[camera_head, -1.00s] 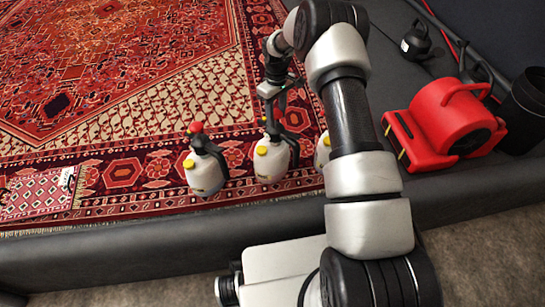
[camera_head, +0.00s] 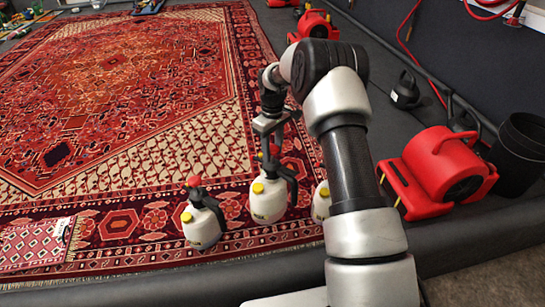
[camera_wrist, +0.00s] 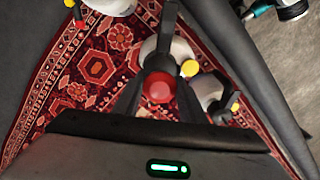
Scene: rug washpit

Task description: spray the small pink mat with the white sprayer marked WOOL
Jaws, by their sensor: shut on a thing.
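My gripper (camera_head: 270,152) is shut on the top of the middle white sprayer (camera_head: 268,204), which hangs upright and seems just clear of the rug. In the wrist view its red knob (camera_wrist: 158,88) and part of its white tank (camera_wrist: 180,50) show between the fingers. Its label is too small to read. A small pink patterned mat (camera_head: 30,248) lies at the left, well apart from the sprayer, with a pale tag at its right edge.
A similar sprayer (camera_head: 201,226) stands left of the held one; another (camera_head: 320,203) stands right, partly behind my arm. A large red rug (camera_head: 110,100) covers the floor. A red blower (camera_head: 440,172) and black bucket (camera_head: 519,155) stand right.

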